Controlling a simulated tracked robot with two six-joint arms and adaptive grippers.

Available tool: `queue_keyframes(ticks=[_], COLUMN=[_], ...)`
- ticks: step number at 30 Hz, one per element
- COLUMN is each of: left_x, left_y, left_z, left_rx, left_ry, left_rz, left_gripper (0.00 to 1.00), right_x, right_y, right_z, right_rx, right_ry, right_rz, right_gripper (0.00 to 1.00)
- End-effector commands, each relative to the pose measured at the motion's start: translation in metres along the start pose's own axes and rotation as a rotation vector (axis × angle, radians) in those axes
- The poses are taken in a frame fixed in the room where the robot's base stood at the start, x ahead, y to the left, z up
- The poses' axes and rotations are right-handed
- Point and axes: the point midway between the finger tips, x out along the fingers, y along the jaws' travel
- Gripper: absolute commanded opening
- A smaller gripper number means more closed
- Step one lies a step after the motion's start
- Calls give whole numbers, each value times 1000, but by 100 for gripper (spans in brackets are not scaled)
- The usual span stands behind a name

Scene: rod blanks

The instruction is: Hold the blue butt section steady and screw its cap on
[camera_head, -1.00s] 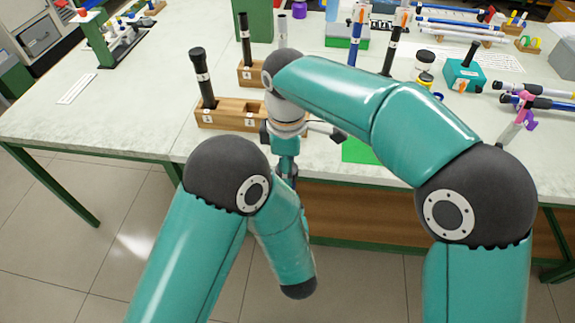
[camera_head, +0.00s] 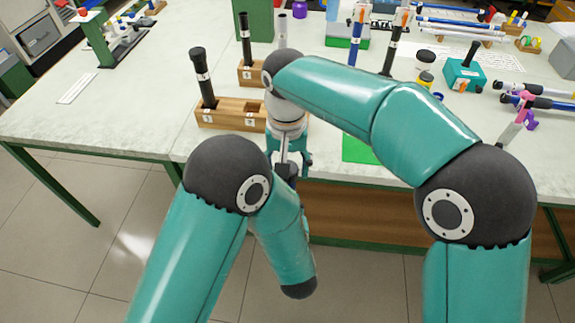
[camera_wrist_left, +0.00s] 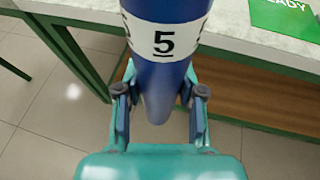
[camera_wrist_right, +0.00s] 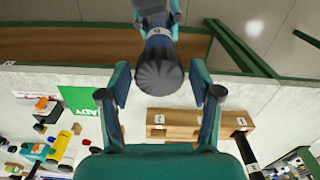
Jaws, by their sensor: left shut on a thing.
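The blue butt section (camera_wrist_left: 165,75), marked with a white band and a 5, stands between the fingers of my left gripper (camera_wrist_left: 158,105), which is shut on it. In the right wrist view a dark ribbed cap (camera_wrist_right: 160,76) sits at the near end of the butt section; how far it is screwed on cannot be told. My right gripper (camera_wrist_right: 160,90) is open, with one finger on each side of the cap and gaps between. In the head view my right gripper (camera_head: 290,158) points down at the table's front edge; the butt section is mostly hidden by my arms there.
A green READY mat (camera_head: 358,150) lies to the right. Rods, jars and a teal box (camera_head: 464,76) fill the right side.

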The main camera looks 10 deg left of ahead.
Motion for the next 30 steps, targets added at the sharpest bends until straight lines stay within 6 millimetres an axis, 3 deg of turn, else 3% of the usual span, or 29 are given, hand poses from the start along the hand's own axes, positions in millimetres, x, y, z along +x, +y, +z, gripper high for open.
queue_keyframes(ticks=[14,20,30], left_x=[0,0,0], left_y=[0,0,0], left_z=[0,0,0], left_rx=[-1,-1,-1], left_ry=[-1,-1,-1], left_rz=[1,1,1], left_gripper=[0,0,0], right_x=[-6,-34,-97], right_y=[0,0,-1], right_z=[0,0,-1], right_rx=[-2,-1,-1], right_ry=[-2,2,0], right_rz=[1,-1,-1], right_gripper=[77,77,77])
